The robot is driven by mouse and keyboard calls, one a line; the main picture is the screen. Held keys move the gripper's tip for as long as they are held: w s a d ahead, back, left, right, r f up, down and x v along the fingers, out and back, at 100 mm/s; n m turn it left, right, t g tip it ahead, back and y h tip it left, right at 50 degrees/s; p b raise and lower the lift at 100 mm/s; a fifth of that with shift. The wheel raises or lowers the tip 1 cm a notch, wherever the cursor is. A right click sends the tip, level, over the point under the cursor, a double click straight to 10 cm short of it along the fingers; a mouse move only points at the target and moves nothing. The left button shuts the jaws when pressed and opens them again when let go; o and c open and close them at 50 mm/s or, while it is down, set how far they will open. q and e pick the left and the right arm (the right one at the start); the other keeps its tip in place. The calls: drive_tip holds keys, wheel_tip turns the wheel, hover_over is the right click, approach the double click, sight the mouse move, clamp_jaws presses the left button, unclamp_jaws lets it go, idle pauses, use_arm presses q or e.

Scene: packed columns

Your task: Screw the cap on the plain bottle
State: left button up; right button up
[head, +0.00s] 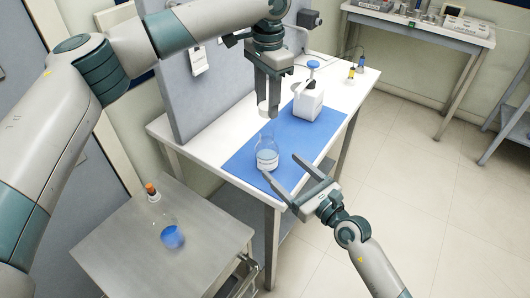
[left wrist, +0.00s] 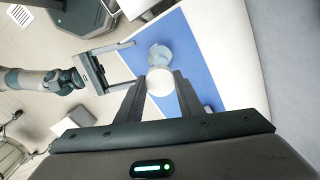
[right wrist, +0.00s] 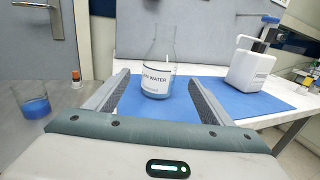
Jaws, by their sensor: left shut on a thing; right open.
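A clear conical bottle (head: 267,158) with a white label stands upright on the blue mat. The label's visible text reads "WATER" in the right wrist view (right wrist: 157,78), where its neck looks open. My left gripper (head: 266,110) points down above the bottle, shut on a white round cap (left wrist: 160,82). The cap is apart from the bottle neck in the head view. My right gripper (head: 283,168) is open and empty at the near edge of the mat, its fingers pointing toward the bottle without gripping it. The bottle (left wrist: 159,53) is partly hidden by the cap in the left wrist view.
A white container with a blue pump top (head: 307,104) stands behind the bottle on the mat (head: 240,160). A grey panel stands along the table's left side. A lower metal side table (head: 120,250) holds a beaker of blue liquid (head: 172,237) and an orange-capped bottle (head: 152,191).

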use_arm(q)
drive_tip(key=shift+s, duration=0.1)
drive_tip(key=shift+w+a, duration=0.1)
drive_tip(key=shift+w, duration=0.1)
use_arm(e)
drive_tip(key=shift+w+a, duration=0.3)
drive_tip(key=shift+w, duration=0.1)
drive_tip(key=x, duration=1.1)
drive_tip(key=shift+a, duration=0.1)
drive_tip(key=c, duration=1.6)
use_arm(q)
hover_over(266, 132)
drive_tip(key=shift+f, duration=2.5)
drive_tip(key=shift+f, duration=0.9)
drive_tip(key=shift+f, duration=0.55)
use_arm(e)
drive_tip(key=shift+f, duration=0.1)
